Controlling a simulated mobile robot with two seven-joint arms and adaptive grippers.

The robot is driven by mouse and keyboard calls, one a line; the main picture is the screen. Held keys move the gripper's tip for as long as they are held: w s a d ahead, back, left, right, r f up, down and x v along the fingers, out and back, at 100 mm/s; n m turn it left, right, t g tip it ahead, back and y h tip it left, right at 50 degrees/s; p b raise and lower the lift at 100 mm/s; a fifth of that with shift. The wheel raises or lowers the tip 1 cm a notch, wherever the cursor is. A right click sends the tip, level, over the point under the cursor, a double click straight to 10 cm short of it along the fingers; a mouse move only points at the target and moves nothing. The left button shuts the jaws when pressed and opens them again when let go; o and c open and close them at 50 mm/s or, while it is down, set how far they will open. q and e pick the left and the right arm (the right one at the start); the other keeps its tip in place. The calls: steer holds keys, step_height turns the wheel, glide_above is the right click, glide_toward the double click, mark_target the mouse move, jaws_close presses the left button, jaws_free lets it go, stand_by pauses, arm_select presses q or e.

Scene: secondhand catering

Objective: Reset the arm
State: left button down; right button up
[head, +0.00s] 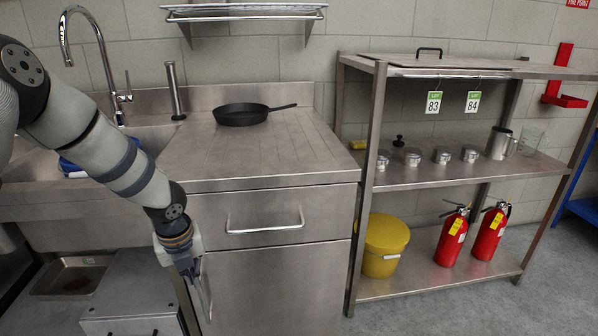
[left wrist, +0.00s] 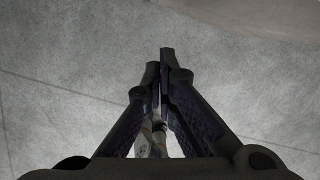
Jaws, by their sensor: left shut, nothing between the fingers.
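My left arm (head: 105,145) comes in from the left in the head view and bends down in front of the steel counter. My left gripper (head: 203,300) points down, in front of the cabinet's left side, below the countertop. In the left wrist view the two dark fingers of the left gripper (left wrist: 160,75) come together at their tips with nothing between them. Grey floor (left wrist: 60,70) lies beyond them. My right gripper is not in either view.
A black frying pan (head: 241,114) rests on the steel counter (head: 270,165). A sink and tap (head: 122,97) are at left. A steel shelf (head: 450,175) on the right holds small metal tins, a yellow bucket (head: 384,247) and two red extinguishers (head: 451,238). Floor is free at lower right.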

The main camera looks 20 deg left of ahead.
arm_select(q)
steer(key=s+d+f+n+g+h, duration=0.3)
steer(key=s+d+f+n, duration=0.9)
steer(key=s+d, duration=0.35)
steer(key=s+f+n+g+y, duration=0.1)
steer(key=s+f+n, duration=0.1)
steer(key=s+n, duration=1.3)
steer(key=s, duration=0.6)
steer(key=shift+s+d+y, duration=0.3)
steer(key=shift+d, duration=0.05)
